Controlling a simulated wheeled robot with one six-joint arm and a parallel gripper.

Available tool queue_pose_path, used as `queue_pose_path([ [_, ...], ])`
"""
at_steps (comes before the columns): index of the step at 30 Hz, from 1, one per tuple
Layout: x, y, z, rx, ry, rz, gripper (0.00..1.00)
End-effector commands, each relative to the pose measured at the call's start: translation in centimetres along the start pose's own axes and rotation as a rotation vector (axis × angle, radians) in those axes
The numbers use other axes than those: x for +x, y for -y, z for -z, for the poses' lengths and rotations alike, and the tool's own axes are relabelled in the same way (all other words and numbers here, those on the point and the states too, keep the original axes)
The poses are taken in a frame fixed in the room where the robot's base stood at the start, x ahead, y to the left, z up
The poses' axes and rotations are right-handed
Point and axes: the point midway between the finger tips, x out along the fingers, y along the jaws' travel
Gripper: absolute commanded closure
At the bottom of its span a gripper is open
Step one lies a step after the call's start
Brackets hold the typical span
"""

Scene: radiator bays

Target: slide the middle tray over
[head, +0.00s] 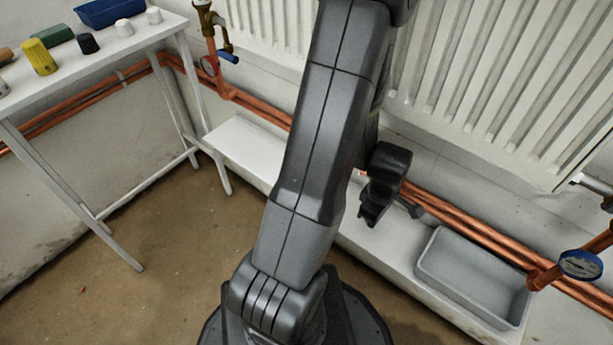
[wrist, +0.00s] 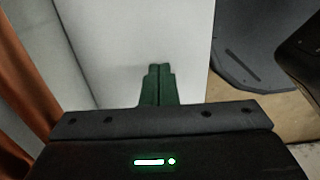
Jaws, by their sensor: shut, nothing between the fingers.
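One grey, empty, rectangular tray (head: 472,275) sits on the white ledge (head: 395,247) below the radiator, at the lower right of the head view. No other tray shows, and my arm hides part of the ledge. My gripper (head: 368,217) is over the ledge, left of the tray and apart from it. In the wrist view its fingers (wrist: 158,72) are together and empty, over bare white ledge surface. The tray does not show in the wrist view.
The radiator (head: 500,80) hangs above. A white table (head: 75,75) with small objects and a blue bin (head: 103,12) stands at left. The ledge between gripper and tray looks clear.

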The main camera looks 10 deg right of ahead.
Motion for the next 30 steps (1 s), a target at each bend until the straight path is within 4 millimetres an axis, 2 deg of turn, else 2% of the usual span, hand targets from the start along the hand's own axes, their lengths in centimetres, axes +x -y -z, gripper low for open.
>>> queue_pose_path([
  [27,0.0,0.1,15.4,-0.006,0.000,0.000,1.00],
  [30,0.0,0.1,16.3,-0.004,0.000,0.001,1.00],
])
